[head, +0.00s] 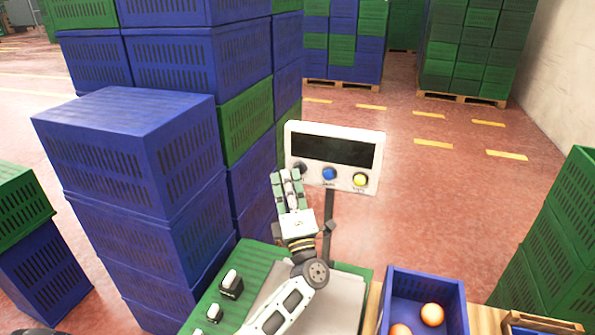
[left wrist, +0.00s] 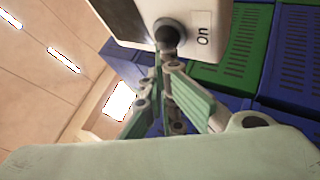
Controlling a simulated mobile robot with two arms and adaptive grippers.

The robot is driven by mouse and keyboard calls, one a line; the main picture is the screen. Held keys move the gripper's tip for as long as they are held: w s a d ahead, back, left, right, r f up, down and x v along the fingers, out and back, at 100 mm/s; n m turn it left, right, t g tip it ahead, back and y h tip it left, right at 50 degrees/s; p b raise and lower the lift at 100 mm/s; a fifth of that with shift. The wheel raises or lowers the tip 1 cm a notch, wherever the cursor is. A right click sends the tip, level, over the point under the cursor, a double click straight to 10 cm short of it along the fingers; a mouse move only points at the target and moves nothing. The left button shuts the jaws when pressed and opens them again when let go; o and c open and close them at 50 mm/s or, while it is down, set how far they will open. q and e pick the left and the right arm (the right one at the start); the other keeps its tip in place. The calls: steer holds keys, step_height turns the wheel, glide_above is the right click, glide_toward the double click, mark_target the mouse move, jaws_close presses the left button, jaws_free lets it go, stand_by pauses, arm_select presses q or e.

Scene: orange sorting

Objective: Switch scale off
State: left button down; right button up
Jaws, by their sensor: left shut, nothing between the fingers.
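The scale's white control panel (head: 373,153) stands on a dark post. Its display (head: 333,149) is dark. A blue button (head: 329,173) and a yellow button (head: 360,180) show below the display. A dark knob (head: 299,167) at the panel's left is partly hidden by my left gripper (head: 285,177). In the left wrist view, the dark round knob (left wrist: 168,34) sits beside a label reading "On". My left gripper (left wrist: 165,72) is shut and empty, with its fingertips right at the knob; I cannot tell whether they touch. My right gripper is not in view.
The scale's grey platform (head: 345,292) lies below my left arm. A blue crate (head: 456,296) with oranges stands to its right. Stacked blue crates (head: 135,160) rise close on the left, and green crates (head: 560,235) stand at right. Open floor lies behind the panel.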

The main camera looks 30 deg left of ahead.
arm_select(q)
steer(key=shift+s+d+p, duration=0.3)
steer(key=shift+s+p, duration=0.1)
steer(key=shift+s, duration=0.4)
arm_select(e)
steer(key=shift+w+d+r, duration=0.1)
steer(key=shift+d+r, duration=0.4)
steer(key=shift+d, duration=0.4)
arm_select(q)
steer(key=s+p, duration=0.1)
steer(key=s, duration=0.1)
steer(key=s+d+p, duration=0.1)
steer(key=s, duration=0.2)
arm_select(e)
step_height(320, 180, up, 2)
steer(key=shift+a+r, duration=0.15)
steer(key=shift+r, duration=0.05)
arm_select(q)
steer(key=shift+w, duration=0.1)
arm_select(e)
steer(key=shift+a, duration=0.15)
arm_select(q)
steer(key=shift+d+f, duration=0.1)
steer(key=shift+d, duration=0.05)
